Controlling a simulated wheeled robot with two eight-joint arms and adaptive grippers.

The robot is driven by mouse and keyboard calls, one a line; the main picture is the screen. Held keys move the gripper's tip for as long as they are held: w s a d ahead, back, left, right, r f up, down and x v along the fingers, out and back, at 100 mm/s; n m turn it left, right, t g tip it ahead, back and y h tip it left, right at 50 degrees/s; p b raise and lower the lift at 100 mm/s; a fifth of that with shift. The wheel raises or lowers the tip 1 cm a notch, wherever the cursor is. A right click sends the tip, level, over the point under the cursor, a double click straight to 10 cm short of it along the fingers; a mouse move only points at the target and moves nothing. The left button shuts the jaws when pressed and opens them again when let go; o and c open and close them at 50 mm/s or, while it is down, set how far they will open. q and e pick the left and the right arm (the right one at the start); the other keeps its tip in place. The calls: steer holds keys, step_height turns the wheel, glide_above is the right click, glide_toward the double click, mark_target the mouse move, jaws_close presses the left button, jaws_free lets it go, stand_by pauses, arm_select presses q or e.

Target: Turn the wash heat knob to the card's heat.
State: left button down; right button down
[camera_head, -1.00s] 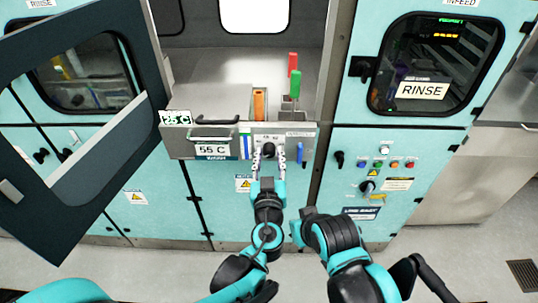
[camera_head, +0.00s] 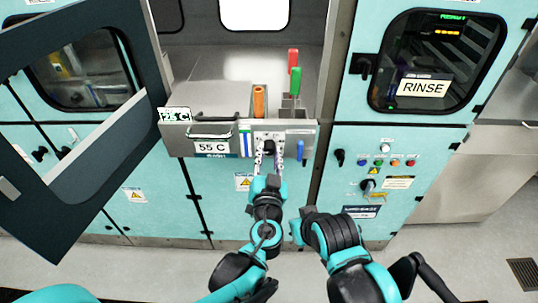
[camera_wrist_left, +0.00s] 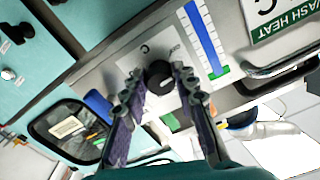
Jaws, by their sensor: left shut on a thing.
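The wash heat knob (camera_head: 268,148) is a small black knob on the grey front panel (camera_head: 296,128) below the machine's opening. It also shows in the left wrist view (camera_wrist_left: 158,76). My left gripper (camera_head: 269,155) reaches up to it with one finger on each side and is shut on it. Its fingers hide part of the knob, and I cannot read the setting. A white card (camera_head: 213,147) reading 55 C hangs left of the knob; its green strip reads WASH HEAT in the wrist view (camera_wrist_left: 284,22). My right gripper (camera_head: 300,230) is low beside the left arm; its jaws are unclear.
A blue handle (camera_head: 300,149) is close right of the knob. An orange handle (camera_head: 259,101) and red and green levers (camera_head: 294,78) stand above. A dark-framed door (camera_head: 75,185) hangs open at left. A RINSE window (camera_head: 425,88) and small buttons are at right.

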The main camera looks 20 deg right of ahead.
arm_select(q)
steer(key=m, duration=0.4)
steer(key=shift+m, duration=0.3)
steer(key=m, duration=0.4)
steer(key=shift+a+r+m+b, duration=0.1)
steer(key=shift+m+b, duration=0.2)
steer(key=shift+b, duration=0.05)
steer(key=m, duration=0.8)
steer(key=shift+r, duration=0.15)
steer(key=m, duration=0.4)
steer(key=shift+m, duration=0.3)
steer(key=m, duration=0.3)
steer(key=shift+r+m, duration=0.1)
steer(key=shift+m, duration=0.2)
steer(key=m, duration=0.4)
steer(key=shift+m, duration=0.3)
steer(key=shift+d+m+b, duration=0.2)
steer(key=shift+m+b, duration=0.1)
steer(key=shift+m, duration=1.6)
